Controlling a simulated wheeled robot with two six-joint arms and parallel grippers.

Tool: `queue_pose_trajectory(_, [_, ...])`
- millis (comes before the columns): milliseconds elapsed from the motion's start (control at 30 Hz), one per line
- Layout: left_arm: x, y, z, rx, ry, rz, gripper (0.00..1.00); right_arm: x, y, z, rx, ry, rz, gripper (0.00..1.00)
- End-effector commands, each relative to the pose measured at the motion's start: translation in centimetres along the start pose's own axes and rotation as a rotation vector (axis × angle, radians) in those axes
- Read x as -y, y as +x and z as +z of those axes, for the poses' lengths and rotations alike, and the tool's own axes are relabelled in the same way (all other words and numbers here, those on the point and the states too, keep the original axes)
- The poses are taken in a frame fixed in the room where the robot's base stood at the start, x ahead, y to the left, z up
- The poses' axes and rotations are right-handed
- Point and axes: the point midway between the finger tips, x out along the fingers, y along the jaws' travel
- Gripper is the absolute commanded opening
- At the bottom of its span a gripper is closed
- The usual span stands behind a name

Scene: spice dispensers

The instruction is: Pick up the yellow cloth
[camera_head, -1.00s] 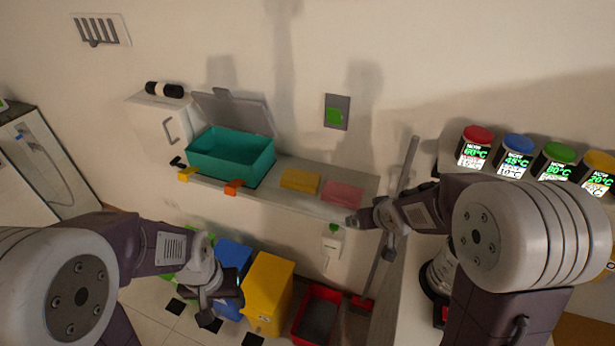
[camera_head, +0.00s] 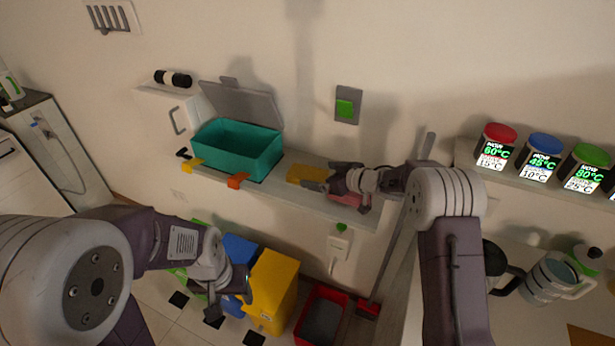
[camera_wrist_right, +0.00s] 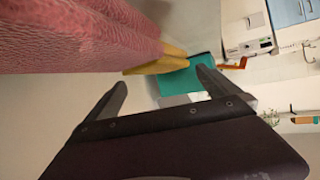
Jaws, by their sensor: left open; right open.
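The yellow cloth (camera_head: 303,173) lies folded on the wall shelf, between the teal bin and the pink cloth (camera_head: 347,201). My right gripper (camera_head: 318,178) is open at the shelf, over the pink cloth, with its fingertips close to the yellow cloth's right end and partly covering it. In the right wrist view the yellow cloth (camera_wrist_right: 158,65) shows beyond the large pink cloth (camera_wrist_right: 80,40), and nothing is between the open fingers (camera_wrist_right: 158,95). Whether they touch the cloth I cannot tell. My left gripper (camera_head: 230,303) is open and empty, low in front of the floor bins.
The open teal bin (camera_head: 240,150) stands left on the shelf, with orange (camera_head: 237,181) and yellow (camera_head: 193,166) clips along the front edge. Several spice jars stand on the right shelf.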

Motion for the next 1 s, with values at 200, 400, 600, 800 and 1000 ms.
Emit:
queue_pose_trajectory(200, [0.0,-0.4,0.0,0.0,0.0,0.0,0.58,0.1,2.6,0.0,0.0,-0.002,-0.002,1.0])
queue_pose_trajectory(400, [0.0,-0.7,-0.1,0.0,0.0,0.0,0.58,0.0,5.2,0.0,0.0,-0.001,0.0,1.0])
queue_pose_trajectory(600, [0.0,-0.6,-0.1,0.0,0.0,0.0,0.58,0.0,5.3,0.0,0.0,0.0,0.002,1.0])
queue_pose_trajectory(800, [0.0,-0.6,-0.1,0.0,0.0,0.0,0.58,0.0,5.3,0.0,0.0,0.0,0.001,0.5])
queue_pose_trajectory(1000, [0.0,-0.6,-0.1,0.0,0.0,0.0,0.58,0.0,5.3,0.1,0.002,0.0,0.001,0.34])
